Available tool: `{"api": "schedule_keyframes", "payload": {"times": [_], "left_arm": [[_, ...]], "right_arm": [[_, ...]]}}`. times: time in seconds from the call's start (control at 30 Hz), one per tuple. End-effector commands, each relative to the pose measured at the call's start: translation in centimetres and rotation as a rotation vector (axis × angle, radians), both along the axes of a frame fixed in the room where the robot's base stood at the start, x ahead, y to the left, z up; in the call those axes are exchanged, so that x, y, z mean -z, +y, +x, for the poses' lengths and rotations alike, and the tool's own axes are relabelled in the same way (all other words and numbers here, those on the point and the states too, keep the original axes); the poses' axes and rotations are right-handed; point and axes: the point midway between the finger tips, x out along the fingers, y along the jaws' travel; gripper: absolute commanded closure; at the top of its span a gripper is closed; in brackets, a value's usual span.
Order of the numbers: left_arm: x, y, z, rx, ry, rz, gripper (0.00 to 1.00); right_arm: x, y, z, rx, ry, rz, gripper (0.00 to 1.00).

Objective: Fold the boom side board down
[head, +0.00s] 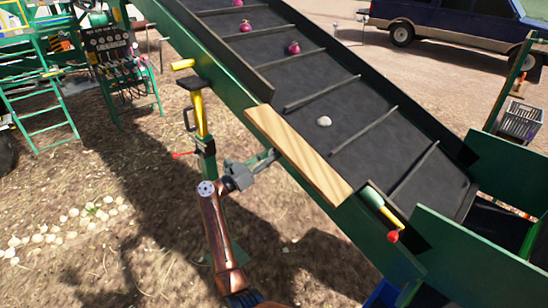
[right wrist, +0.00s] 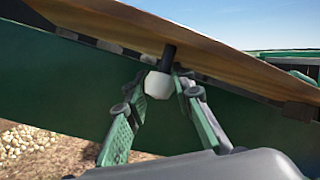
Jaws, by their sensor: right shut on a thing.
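The boom side board (head: 297,153) is a plain wooden plank along the near green side rail of the sloping conveyor boom (head: 215,70). In the right wrist view the board (right wrist: 215,55) crosses the top, with a pale knob (right wrist: 158,85) on a dark stem below it. My right gripper (head: 272,158) reaches the board's outer side from below left. In the right wrist view its green-padded fingers (right wrist: 160,95) stand on either side of the knob, shut on it. The board's hinge is hard to make out. My left gripper is not in view.
Red onions (head: 294,48) and a pale stone (head: 324,121) lie on the dark slatted belt (head: 300,85).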

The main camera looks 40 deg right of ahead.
Motion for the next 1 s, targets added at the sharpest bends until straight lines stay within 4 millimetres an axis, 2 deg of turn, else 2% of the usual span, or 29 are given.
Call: {"api": "schedule_keyframes", "payload": {"times": [0.03,0.3,0.33,0.6,0.87,1.0], "left_arm": [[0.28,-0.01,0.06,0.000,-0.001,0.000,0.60],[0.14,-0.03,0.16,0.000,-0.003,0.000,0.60],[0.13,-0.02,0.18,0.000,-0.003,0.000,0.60],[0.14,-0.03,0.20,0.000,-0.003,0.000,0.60],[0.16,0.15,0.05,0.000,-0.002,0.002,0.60],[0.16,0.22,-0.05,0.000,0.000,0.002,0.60]], "right_arm": [[-0.89,0.30,0.17,-0.008,-0.005,-0.016,1.00],[-1.16,0.38,0.22,-0.009,-0.004,-0.017,1.00],[-1.17,0.39,0.24,-0.009,-0.004,-0.017,0.78],[-0.82,0.32,0.20,-0.008,-0.003,-0.012,0.60],[-0.59,0.21,0.10,-0.005,-0.002,-0.009,0.60],[-0.31,0.92,0.20,-0.006,-0.001,-0.007,0.60]]}}
